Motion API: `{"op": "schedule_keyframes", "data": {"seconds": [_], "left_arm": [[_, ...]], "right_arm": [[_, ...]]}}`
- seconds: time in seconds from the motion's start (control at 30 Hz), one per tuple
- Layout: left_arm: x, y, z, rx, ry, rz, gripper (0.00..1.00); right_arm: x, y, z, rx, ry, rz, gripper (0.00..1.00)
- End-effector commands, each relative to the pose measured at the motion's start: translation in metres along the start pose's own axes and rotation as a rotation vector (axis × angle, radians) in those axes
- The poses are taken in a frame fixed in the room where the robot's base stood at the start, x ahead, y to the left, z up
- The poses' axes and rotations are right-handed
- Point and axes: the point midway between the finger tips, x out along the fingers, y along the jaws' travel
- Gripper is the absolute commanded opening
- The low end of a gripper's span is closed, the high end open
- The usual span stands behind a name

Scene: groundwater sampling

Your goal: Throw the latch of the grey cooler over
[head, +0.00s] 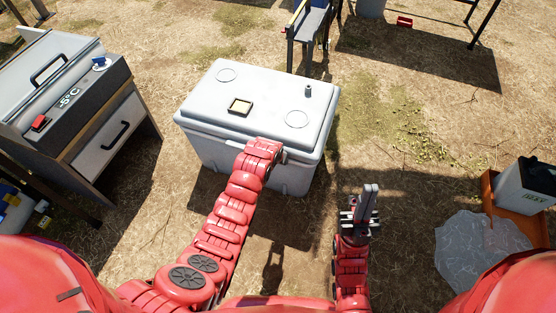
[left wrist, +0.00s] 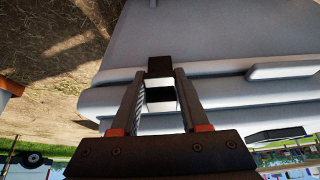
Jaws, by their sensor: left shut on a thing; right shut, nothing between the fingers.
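The grey cooler (head: 255,100) stands on the ground in the middle of the head view, its lid down. In the left wrist view its pale wall and lid rim (left wrist: 230,100) fill much of the picture. A dark latch (left wrist: 160,66) shows at the rim there. My left gripper (left wrist: 160,82) is shut on the latch, one finger on each side. In the head view my left forearm hides most of this spot at the cooler's front edge. My right gripper (head: 369,200) is shut and empty, in the air right of the cooler and apart from it.
A grey unit with a drawer and "-5°C" display (head: 75,110) stands left of the cooler. An orange tray (head: 535,222) with a pale container (head: 525,188) and a clear bag (head: 478,250) are at right.

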Motion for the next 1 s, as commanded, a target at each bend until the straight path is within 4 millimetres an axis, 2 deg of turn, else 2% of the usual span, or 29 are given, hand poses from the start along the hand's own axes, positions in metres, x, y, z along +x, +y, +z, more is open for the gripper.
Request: {"op": "schedule_keyframes", "data": {"seconds": [0.3,0.8,0.83,1.0], "left_arm": [[0.0008,0.003,-0.007,0.0,-0.088,0.006,0.0],[0.0015,0.0025,-0.0078,0.001,-0.1,0.004,0.0],[0.0015,0.0025,-0.008,0.001,-0.1,0.004,0.46],[0.0014,0.0016,-0.0078,0.0,-0.101,0.002,0.75]], "right_arm": [[0.0032,0.0002,-0.0005,0.0,0.0,0.0,0.0],[0.0034,0.0002,-0.0006,0.0,0.0,0.0,0.0],[0.0034,0.0002,-0.0005,0.0,0.0,0.0,0.0],[0.0034,0.0002,-0.0006,0.0,0.0,0.0,0.0]]}}
